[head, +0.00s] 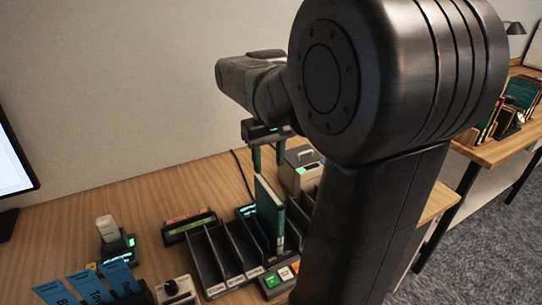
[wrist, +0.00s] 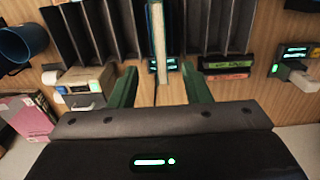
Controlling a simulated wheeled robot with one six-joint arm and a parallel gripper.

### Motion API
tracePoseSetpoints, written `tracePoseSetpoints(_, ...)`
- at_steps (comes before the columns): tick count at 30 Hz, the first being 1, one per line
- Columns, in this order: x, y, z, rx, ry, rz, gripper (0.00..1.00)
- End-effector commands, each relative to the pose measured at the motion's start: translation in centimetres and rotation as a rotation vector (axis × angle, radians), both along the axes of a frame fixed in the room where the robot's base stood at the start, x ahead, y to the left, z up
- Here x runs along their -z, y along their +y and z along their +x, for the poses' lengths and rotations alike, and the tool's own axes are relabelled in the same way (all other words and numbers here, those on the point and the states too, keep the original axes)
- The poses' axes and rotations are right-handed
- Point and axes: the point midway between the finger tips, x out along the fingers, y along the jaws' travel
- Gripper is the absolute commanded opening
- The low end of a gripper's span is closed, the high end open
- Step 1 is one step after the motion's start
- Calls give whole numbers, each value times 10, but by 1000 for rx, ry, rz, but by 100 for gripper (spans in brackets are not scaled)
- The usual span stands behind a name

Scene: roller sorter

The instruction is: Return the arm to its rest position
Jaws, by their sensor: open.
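My gripper (head: 269,157) hangs above the desk in the head view, with its two green fingers apart and nothing between them. In the wrist view my gripper (wrist: 160,88) also shows open, its fingers spread wide. A green book (head: 268,215) stands upright in a slot of the dark sorter (head: 206,262), below and close to the fingers. In the wrist view the book (wrist: 158,40) shows edge-on, beyond the fingertips and in line with the gap between them. My arm hides the right part of the sorter in the head view.
A boxy grey device (head: 301,170) stands behind the sorter. A scanner-like handset (head: 107,230) in a dock, blue cards (head: 88,287) and a monitor (head: 12,170) are at left. A blue mug (wrist: 22,42) shows in the wrist view. A second desk (head: 495,148) holds more books at right.

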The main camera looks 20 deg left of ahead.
Motion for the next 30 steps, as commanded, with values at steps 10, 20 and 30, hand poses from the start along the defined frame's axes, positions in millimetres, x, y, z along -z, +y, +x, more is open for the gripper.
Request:
tracePoseSetpoints(10,10,0,0,0,2,-2,43)
tracePoseSetpoints(20,69,0,0,0,3,-4,43)
tracePoseSetpoints(30,128,0,0,0,3,-3,43)
